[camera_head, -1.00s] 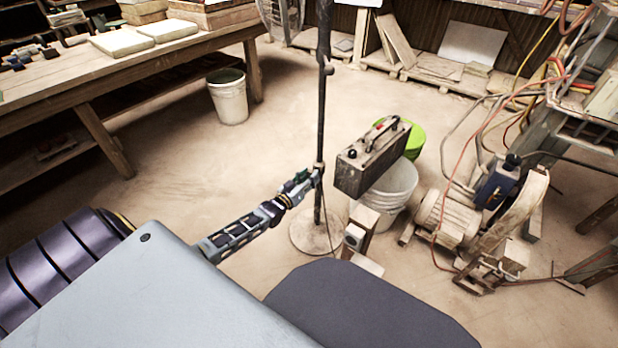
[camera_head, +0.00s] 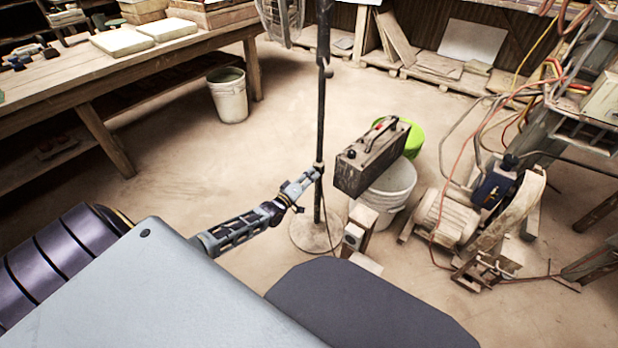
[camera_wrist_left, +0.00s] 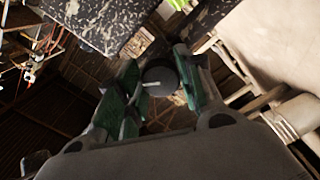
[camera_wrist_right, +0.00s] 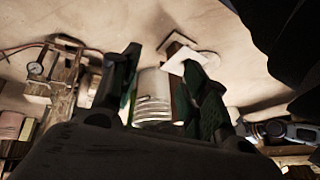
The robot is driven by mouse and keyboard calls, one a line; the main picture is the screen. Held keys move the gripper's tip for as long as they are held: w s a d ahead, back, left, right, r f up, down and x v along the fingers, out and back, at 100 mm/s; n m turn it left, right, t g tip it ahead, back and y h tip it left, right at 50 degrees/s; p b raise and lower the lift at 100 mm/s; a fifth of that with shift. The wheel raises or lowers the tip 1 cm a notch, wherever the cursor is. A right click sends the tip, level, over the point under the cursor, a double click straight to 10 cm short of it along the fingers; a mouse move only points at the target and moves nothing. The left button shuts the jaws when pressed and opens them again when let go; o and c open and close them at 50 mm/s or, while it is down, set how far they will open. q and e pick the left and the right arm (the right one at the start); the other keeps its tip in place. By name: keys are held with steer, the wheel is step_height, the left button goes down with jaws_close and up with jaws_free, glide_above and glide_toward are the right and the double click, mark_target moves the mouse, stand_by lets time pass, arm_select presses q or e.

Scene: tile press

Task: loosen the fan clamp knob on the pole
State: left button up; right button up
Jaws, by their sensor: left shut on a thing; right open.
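The dark fan pole (camera_head: 320,115) stands upright on a round base (camera_head: 315,233) in the middle of the head view. My left gripper (camera_head: 312,177) reaches it from the left, at a clamp low on the pole. In the left wrist view, a round black knob (camera_wrist_left: 160,78) with a pale line on its face sits between the fingers of my left gripper (camera_wrist_left: 158,84), which is shut on it. Part of the fan cage (camera_head: 281,20) shows at the top. My right gripper (camera_wrist_right: 158,88) is open and empty in its wrist view, and outside the head view.
A dusty box with a handle (camera_head: 372,158) sits over a white bucket (camera_head: 389,190), just right of the pole. A motor machine (camera_head: 455,215) with hoses stands further right. A workbench (camera_head: 60,85) and another bucket (camera_head: 228,96) are at left. Floor between them is open.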

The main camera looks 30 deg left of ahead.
arm_select(q)
steer(key=n, duration=0.2)
steer(key=shift+n, duration=0.4)
steer(key=shift+n+b, duration=0.3)
steer(key=shift+n, duration=0.5)
steer(key=n+b, duration=0.1)
steer(key=n, duration=0.2)
steer(key=shift+n, duration=0.4)
steer(key=n+b, duration=0.1)
steer(key=n, duration=0.2)
steer(key=shift+n+b, duration=0.65)
steer(key=shift+n, duration=0.65)
steer(key=shift+c, duration=0.2)
arm_select(e)
step_height(320, 180, down, 7)
steer(key=a+t+y, duration=0.1)
steer(key=shift+a+m, duration=0.2)
steer(key=shift+m, duration=0.2)
steer(key=shift+w, duration=0.1)
arm_select(q)
steer(key=o, duration=1)
steer(key=shift+o, duration=0.2)
